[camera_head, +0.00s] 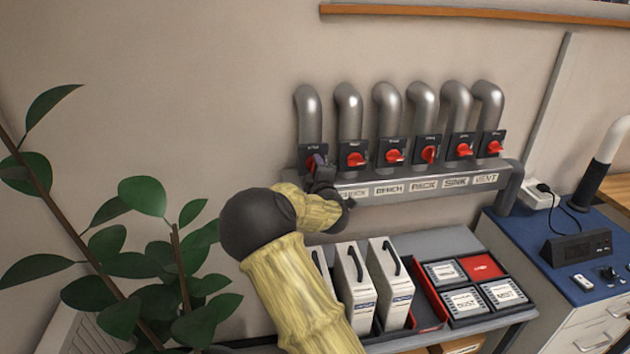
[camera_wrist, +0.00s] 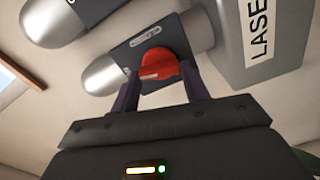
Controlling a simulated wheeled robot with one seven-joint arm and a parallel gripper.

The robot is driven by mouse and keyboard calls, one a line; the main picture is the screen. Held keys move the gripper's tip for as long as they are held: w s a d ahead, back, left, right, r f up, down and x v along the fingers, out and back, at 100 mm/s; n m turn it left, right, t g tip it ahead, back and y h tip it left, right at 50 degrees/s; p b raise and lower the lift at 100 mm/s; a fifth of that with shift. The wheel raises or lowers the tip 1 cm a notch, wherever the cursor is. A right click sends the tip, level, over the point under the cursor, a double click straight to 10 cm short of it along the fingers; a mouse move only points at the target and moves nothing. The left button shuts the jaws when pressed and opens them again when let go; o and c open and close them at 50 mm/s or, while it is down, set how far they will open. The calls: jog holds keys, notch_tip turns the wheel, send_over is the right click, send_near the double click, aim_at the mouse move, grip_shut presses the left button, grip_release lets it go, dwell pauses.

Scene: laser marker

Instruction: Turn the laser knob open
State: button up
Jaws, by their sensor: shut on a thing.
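The laser knob is a red rotary handle on a dark square plate, seen in the wrist view (camera_wrist: 157,66) beside a label whose visible letters read "LASE". In the head view it is the leftmost red knob (camera_head: 311,162), partly covered by my gripper. My gripper (camera_head: 321,172) reaches up to it from below. In the wrist view my gripper's two dark fingers (camera_wrist: 160,88) stand on either side of the red handle, shut on it. My arm hides the label under this knob in the head view. The handle's exact angle is hard to read.
Several other red knobs (camera_head: 395,156) sit in a row to the right, under grey bent pipes (camera_head: 387,105), close together. A labelled grey manifold (camera_head: 371,190) runs below. White binders (camera_head: 391,285) and trays stand on a bench underneath. A leafy plant (camera_head: 140,265) stands left.

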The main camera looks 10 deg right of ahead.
jog(key=shift+a+f+n+b, duration=0.1)
jog(key=shift+f+n+b, duration=0.05)
jog(key=shift+n+b, duration=1.2)
jog(key=shift+n, duration=0.25)
jog(key=o, duration=1)
jog(key=s+b, duration=0.2)
jog(key=s, duration=1.5)
jog(key=shift+s, duration=0.2)
